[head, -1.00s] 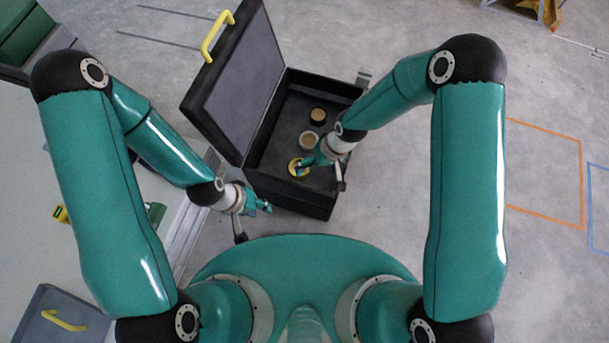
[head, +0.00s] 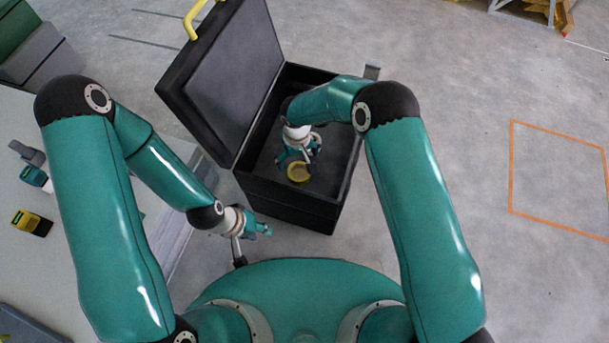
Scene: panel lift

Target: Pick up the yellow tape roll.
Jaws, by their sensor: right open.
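The yellow tape roll (head: 299,174) lies in the open black case (head: 285,190), near the case's front wall. My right gripper (head: 294,158) is inside the case, open, just behind the yellow roll in the picture and partly over its far edge. I cannot tell whether it touches the roll. A pale roll (head: 317,140) shows partly behind the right gripper. My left gripper (head: 264,229) is outside the case, in front of its left corner, away from the roll; its fingers are too small to read.
A light table (head: 75,270) at the left holds a yellow-and-black item (head: 32,222). The floor to the right is clear, with an orange outline (head: 511,165).

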